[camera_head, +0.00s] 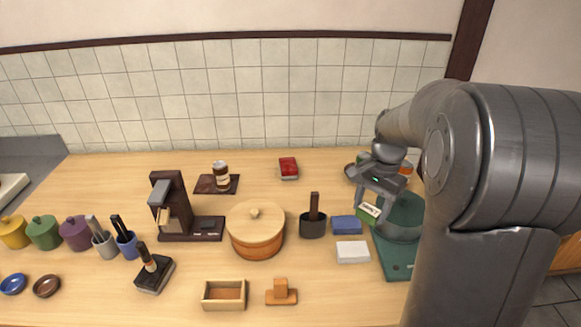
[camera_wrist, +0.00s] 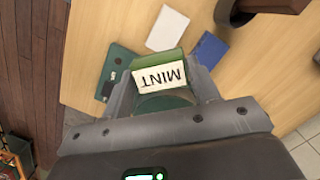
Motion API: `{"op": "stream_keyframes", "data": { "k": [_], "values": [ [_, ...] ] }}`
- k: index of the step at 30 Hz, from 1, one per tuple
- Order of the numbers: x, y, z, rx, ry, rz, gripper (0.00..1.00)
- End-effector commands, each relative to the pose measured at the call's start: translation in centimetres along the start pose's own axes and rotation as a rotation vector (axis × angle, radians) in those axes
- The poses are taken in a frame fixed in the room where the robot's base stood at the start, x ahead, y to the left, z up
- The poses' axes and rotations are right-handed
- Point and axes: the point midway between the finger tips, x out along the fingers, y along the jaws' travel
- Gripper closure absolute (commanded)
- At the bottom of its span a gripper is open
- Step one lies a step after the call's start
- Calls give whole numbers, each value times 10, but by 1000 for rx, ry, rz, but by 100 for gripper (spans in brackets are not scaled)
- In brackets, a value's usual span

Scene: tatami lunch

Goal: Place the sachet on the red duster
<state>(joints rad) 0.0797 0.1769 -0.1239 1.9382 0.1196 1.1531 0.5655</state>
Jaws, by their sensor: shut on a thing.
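My gripper (camera_head: 373,203) is shut on the sachet (camera_head: 368,211), a small green packet with a white label. In the wrist view the sachet (camera_wrist: 158,77) sits between the fingers and its label reads MINT. The gripper holds it in the air, near the left side of a green bowl on a teal scale. What looks like the red duster (camera_head: 288,167), a small red block with a paler lower edge, lies at the back middle of the counter, left of and behind the gripper. It does not show in the wrist view.
The teal scale (camera_head: 396,267) with the green bowl (camera_head: 402,228) stands below the gripper. A blue block (camera_head: 346,225) and a white block (camera_head: 352,252) lie to its left. A lidded wooden pot (camera_head: 256,238) and a dark cup (camera_head: 313,228) stand mid-counter. Counter around the red duster is clear.

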Motion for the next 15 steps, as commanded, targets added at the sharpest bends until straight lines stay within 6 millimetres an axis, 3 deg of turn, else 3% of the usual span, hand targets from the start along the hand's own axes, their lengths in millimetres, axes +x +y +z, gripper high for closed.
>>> {"op": "stream_keyframes", "data": {
  "k": [6, 15],
  "values": [
    [-18, -61, -46, 335, 1, -51, 66],
    [-33, -139, -93, 767, 1, -116, 66]
  ]
}}
